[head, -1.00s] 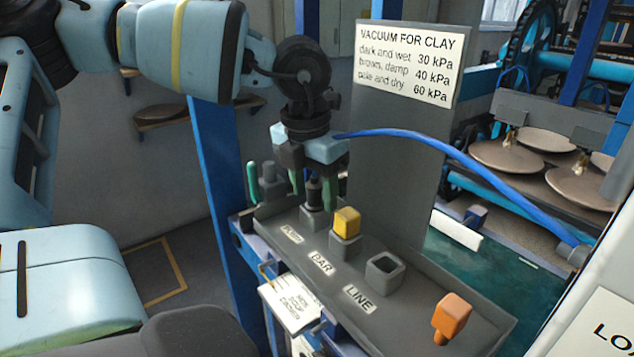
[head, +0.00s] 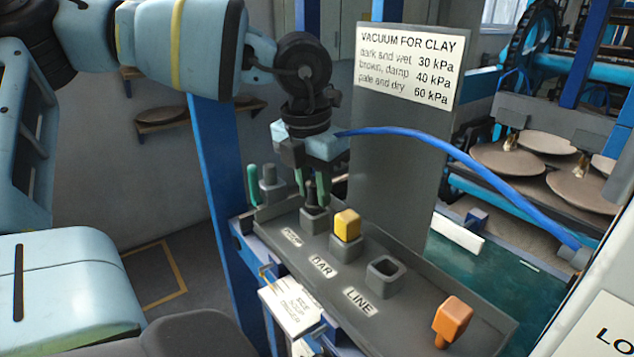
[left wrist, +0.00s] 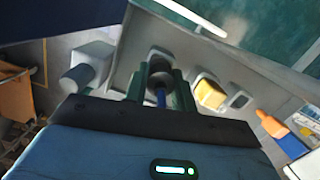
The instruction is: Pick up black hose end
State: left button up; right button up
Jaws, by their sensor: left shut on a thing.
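The black hose end (head: 311,197) stands upright in the grey socket (head: 314,220) at the far left end of the tray. My left gripper (head: 311,188) is above that socket, with its green fingers shut on the hose end from both sides. In the left wrist view the dark hose end (left wrist: 160,72) lies between the fingers (left wrist: 158,85), with a short blue piece nearer the camera. My right gripper is not in view.
The grey tray (head: 410,318) also holds a yellow block (head: 347,224) in a socket, an empty square socket (head: 384,277) and an orange piece (head: 453,320). A grey post (head: 268,180) stands left of the gripper. An upright panel with a sign (head: 407,65) rises behind the tray.

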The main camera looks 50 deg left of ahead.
pick_arm(q)
jog(key=shift+r, duration=0.5)
jog(key=shift+s+r, duration=0.25)
jog(key=shift+r, duration=0.65)
jog(key=s+d+r+b, duration=0.1)
jog(key=s, duration=1.4)
jog(key=shift+d, duration=0.2)
jog(key=shift+r, duration=0.15)
